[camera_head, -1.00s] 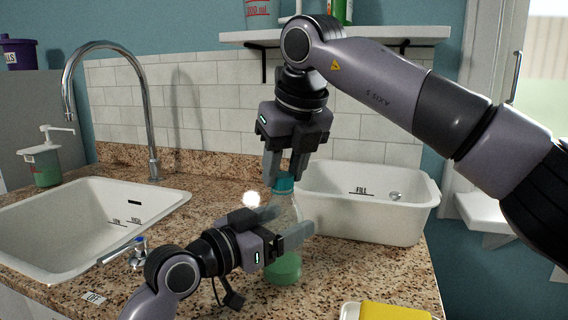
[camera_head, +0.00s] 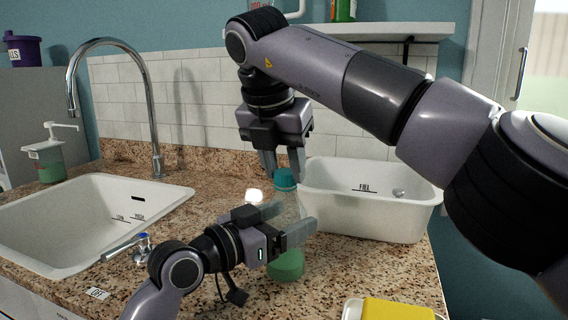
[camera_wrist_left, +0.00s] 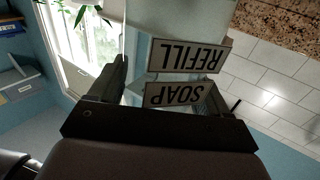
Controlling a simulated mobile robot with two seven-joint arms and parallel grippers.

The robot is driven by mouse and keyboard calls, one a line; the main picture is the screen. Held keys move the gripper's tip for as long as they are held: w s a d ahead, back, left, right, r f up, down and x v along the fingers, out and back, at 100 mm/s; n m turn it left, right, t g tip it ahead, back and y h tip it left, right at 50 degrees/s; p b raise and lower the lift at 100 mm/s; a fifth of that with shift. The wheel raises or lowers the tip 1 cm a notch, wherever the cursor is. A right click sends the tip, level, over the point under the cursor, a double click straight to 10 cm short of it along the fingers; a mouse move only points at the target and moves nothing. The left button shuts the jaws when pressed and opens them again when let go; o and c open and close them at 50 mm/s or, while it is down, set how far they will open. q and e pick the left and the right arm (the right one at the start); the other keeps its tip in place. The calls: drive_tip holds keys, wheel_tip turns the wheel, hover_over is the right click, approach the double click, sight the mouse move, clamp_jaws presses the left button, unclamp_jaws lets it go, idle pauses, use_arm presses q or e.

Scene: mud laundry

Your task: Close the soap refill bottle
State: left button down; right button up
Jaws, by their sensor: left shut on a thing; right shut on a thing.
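The soap refill bottle (camera_head: 286,264) stands on the granite counter, see-through with green liquid in its lower part. My left gripper (camera_head: 288,220) is shut around its body from the left. In the left wrist view the bottle's REFILL label (camera_wrist_left: 188,54) and SOAP label show upside down between the fingers. A teal cap (camera_head: 285,180) is at the top of the bottle. My right gripper (camera_head: 282,168) points down from above and is shut on this cap. Whether the cap is fully seated cannot be told.
A white FILL basin (camera_head: 370,208) stands close right of the bottle. A sink (camera_head: 60,235) with a tall tap (camera_head: 152,120) is at the left, with a pump bottle (camera_head: 47,158) behind it. A yellow sponge (camera_head: 395,310) lies at the front. A shelf (camera_head: 420,33) is above.

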drive_tip(key=o, duration=1.6)
drive_tip(key=shift+c, duration=0.2)
drive_tip(key=shift+v, duration=1.6)
drive_tip(key=s+a, duration=0.4)
drive_tip(key=s, duration=0.7)
drive_tip(key=shift+a, duration=0.35)
use_arm(q)
unclamp_jaws()
use_arm(e)
drive_tip(key=shift+f, duration=0.1)
use_arm(q)
drive_tip(key=shift+a, duration=0.1)
drive_tip(key=v, duration=0.7)
use_arm(e)
drive_tip(key=shift+f, duration=0.1)
